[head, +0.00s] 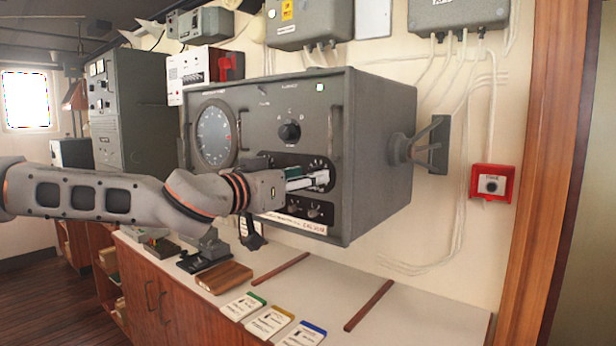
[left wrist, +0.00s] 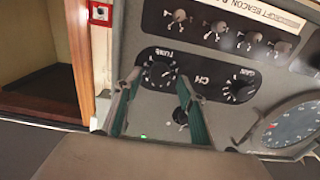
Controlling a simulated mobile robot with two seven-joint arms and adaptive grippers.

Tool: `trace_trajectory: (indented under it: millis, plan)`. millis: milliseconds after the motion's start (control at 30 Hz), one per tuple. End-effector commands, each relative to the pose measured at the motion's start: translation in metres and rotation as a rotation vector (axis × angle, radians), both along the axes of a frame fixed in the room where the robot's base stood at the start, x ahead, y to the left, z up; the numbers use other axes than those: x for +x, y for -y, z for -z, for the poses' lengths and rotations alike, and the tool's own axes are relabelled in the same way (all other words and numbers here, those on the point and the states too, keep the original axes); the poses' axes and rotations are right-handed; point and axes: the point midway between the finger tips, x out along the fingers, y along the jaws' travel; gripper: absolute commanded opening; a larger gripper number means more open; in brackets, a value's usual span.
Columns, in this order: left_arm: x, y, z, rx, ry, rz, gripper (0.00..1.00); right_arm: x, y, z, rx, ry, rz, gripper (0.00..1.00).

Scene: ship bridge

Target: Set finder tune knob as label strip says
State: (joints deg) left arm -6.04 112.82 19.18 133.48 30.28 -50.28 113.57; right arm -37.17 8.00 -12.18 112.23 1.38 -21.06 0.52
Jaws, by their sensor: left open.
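The finder is a large grey box (head: 378,150) on the wall, with a round dial at its front left. In the left wrist view, upside down, the tune knob (left wrist: 159,74) and gain knob (left wrist: 239,91) sit on a black panel. My left gripper (left wrist: 157,84) is open, its two green-padded fingers on either side of the tune knob; contact is unclear. In the head view this gripper (head: 312,179) covers much of that panel. The white label strip (head: 295,223) runs along the lower front, partly hidden by my arm; its full text is not readable. My right gripper is not in view.
A selector knob (head: 289,131) is above the black panel, between two front handles. Several small knobs (left wrist: 215,31) are in a row near the strip. The counter below holds three coloured cards (head: 268,322) and a wooden block (head: 224,277). A red call box (head: 492,183) is at right.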

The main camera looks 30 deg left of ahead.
Motion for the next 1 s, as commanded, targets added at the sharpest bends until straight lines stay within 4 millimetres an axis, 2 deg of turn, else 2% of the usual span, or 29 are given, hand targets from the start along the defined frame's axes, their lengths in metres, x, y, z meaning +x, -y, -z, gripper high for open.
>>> trace_trajectory:
  millis: [200, 500, 533, 667, 1000]
  plan:
    - [0.0105, 0.0017, 0.0005, -0.001, -0.001, 0.002, 0.40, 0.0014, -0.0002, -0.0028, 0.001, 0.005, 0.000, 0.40]
    - [0.0117, 0.0021, 0.0003, -0.001, 0.000, 0.003, 0.40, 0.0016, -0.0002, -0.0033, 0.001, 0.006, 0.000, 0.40]
    - [0.0116, 0.0021, 0.0002, -0.001, 0.000, 0.003, 0.35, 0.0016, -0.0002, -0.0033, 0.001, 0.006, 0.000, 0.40]
    - [0.0115, 0.0021, 0.0002, -0.001, 0.000, 0.003, 0.02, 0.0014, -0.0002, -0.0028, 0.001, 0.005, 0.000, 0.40]
    - [0.0115, 0.0023, 0.0008, 0.024, 0.003, 0.003, 0.02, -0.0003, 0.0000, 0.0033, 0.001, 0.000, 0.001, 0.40]
